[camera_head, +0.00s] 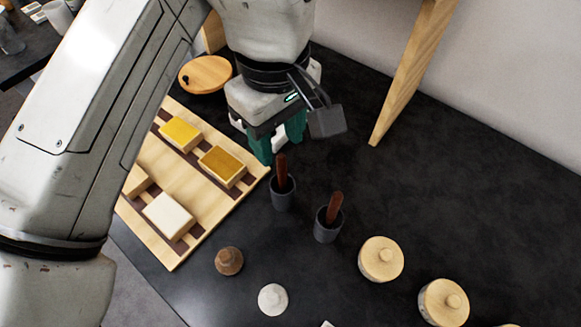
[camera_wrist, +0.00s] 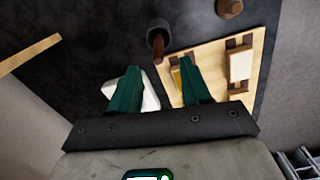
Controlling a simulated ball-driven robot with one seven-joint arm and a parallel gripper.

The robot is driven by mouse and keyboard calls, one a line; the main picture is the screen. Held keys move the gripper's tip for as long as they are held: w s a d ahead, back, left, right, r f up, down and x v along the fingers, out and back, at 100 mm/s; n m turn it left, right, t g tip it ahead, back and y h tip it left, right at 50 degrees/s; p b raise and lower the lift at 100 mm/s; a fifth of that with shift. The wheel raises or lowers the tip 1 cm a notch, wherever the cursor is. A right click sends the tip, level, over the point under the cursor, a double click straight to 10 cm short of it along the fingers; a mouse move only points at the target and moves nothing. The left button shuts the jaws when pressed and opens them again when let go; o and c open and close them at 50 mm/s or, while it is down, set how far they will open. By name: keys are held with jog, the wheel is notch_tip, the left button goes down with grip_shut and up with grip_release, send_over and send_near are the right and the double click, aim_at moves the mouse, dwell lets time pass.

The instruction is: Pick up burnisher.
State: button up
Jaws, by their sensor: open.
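Two brown-handled tools stand in dark grey cups on the black table, and I cannot tell which is the burnisher. One handle (camera_head: 282,172) leans in the nearer-to-gripper cup (camera_head: 284,200); the other handle (camera_head: 334,207) leans in a second cup (camera_head: 328,232) to its lower right. My gripper (camera_head: 279,146) has green fingers, is open and empty, and hangs just above and behind the first cup. In the wrist view my gripper (camera_wrist: 158,72) points toward one cup (camera_wrist: 158,25), whose brown handle (camera_wrist: 158,50) lies between and beyond the fingertips. The tool heads are hidden in the cups.
A wooden board (camera_head: 178,256) with yellow and white blocks lies left of the cups. A brown knob (camera_head: 229,261), a white knob (camera_head: 272,299) and lidded wooden jars (camera_head: 381,259) stand in front. A wooden post (camera_head: 412,75) rises behind. The table's right is clear.

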aim_at(282, 171)
notch_tip(282, 171, down, 9)
jog(key=shift+d, duration=0.1)
jog(key=shift+w, duration=0.1)
grip_shut()
dwell(0.7)
